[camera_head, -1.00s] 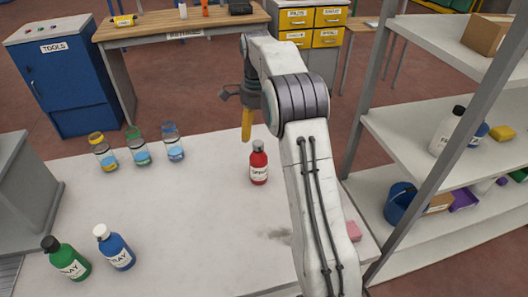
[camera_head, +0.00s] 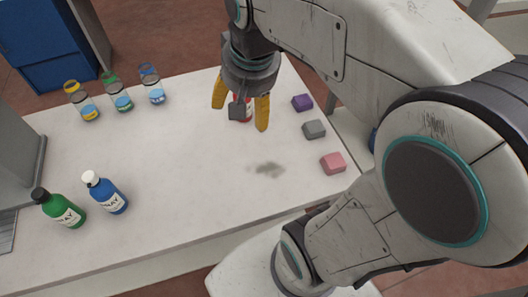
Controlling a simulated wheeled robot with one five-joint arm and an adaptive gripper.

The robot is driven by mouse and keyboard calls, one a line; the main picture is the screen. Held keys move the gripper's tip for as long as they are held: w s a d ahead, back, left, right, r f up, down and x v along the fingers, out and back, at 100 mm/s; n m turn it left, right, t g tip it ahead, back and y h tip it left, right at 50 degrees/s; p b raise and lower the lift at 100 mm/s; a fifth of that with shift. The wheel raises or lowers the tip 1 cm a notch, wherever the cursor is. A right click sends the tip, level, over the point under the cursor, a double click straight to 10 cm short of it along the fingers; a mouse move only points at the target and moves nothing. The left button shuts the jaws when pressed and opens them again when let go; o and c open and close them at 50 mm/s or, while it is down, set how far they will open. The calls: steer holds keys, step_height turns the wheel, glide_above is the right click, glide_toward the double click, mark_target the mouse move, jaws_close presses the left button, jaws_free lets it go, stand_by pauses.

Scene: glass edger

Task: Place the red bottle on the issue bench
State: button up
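The red bottle (camera_head: 247,114) stands on the white worktop (camera_head: 180,200), mostly hidden behind my gripper. My gripper (camera_head: 241,117) points down over it with its yellow fingers spread, one left and one right of the bottle. Gaps show between the fingers and the bottle, so the gripper is open. No bench in the current view carries a readable issue label. A wooden bench with an unclear label shows only in the earlier view.
Yellow (camera_head: 83,102), green-capped (camera_head: 117,92) and blue-capped (camera_head: 152,85) clear bottles stand at the back left. Purple (camera_head: 302,103), grey (camera_head: 314,129) and pink (camera_head: 332,163) blocks lie right.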

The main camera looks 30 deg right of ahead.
steer(key=s+a+f+n+t, duration=0.1)
steer(key=s+f+n, duration=0.3)
steer(key=s, duration=0.5)
steer(key=shift+s+a+f+n, duration=0.25)
steer(key=shift+s+a+n, duration=0.1)
steer(key=shift+n, duration=0.25)
stand_by(1.6)
